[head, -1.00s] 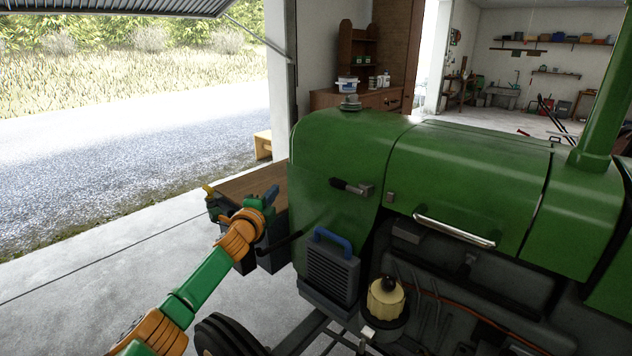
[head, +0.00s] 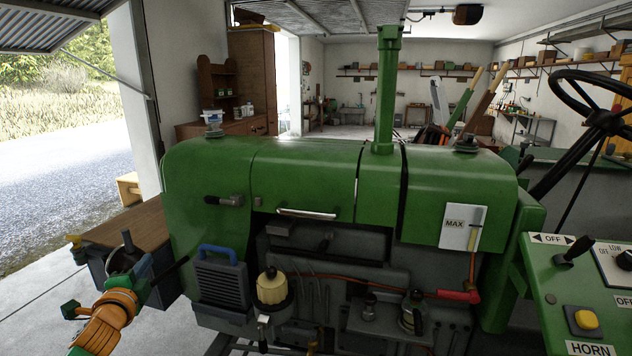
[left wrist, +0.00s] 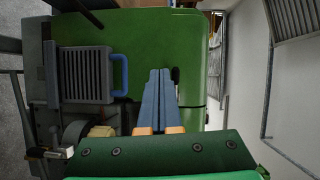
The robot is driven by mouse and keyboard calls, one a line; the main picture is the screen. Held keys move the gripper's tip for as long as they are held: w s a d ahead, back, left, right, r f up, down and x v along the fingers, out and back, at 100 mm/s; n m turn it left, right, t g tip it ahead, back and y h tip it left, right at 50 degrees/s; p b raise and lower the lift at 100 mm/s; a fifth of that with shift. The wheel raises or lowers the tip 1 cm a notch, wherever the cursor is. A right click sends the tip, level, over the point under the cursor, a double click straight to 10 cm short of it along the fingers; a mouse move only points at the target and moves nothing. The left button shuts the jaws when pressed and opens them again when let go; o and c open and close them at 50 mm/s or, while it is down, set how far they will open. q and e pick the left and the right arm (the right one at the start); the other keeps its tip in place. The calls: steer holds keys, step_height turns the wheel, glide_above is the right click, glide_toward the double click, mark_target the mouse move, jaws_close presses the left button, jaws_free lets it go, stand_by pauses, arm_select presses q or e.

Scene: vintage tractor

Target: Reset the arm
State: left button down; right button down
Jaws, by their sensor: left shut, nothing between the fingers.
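My left arm comes in from the lower left of the head view, with orange and green links. My left gripper (head: 128,241) is at its far end, by the front end of the green tractor (head: 300,180). In the left wrist view its two blue fingers (left wrist: 158,100) lie side by side, shut and empty. Behind them is the tractor's green panel (left wrist: 140,35); I cannot tell how far away it is. My right gripper is not in view.
A control panel (head: 585,290) and steering wheel (head: 590,95) are at the right. Open floor (head: 40,300) lies at the left.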

arm_select(q)
steer(key=s+d+f+n+g+h, duration=0.1)
steer(key=s+d+f+n+g, duration=0.2)
steer(key=s+d+f, duration=0.45)
steer(key=s+d+f+n+g+h, duration=0.15)
steer(key=s+d+f, duration=0.25)
steer(key=d+f, duration=0.55)
steer(key=s+d+f+n+g, duration=0.1)
steer(key=s+f+n+g, duration=0.15)
steer(key=s, duration=0.65)
steer(key=s+d+f+n+g+h, duration=0.1)
steer(key=s+d+f+n+g, duration=0.15)
steer(key=s, duration=0.65)
steer(key=s+d+f+n+g, duration=0.1)
steer(key=s+n+g, duration=0.3)
steer(key=s, duration=0.5)
step_height(320, 180, down, 18)
steer(key=s+g, duration=0.1)
steer(key=s, duration=0.1)
steer(key=s+a+f+m+g, duration=0.1)
steer(key=s+a+f, duration=0.1)
steer(key=s+f, duration=0.7)
steer(key=s, duration=0.2)
steer(key=shift+s+a, duration=0.15)
steer(key=shift+s, duration=0.2)
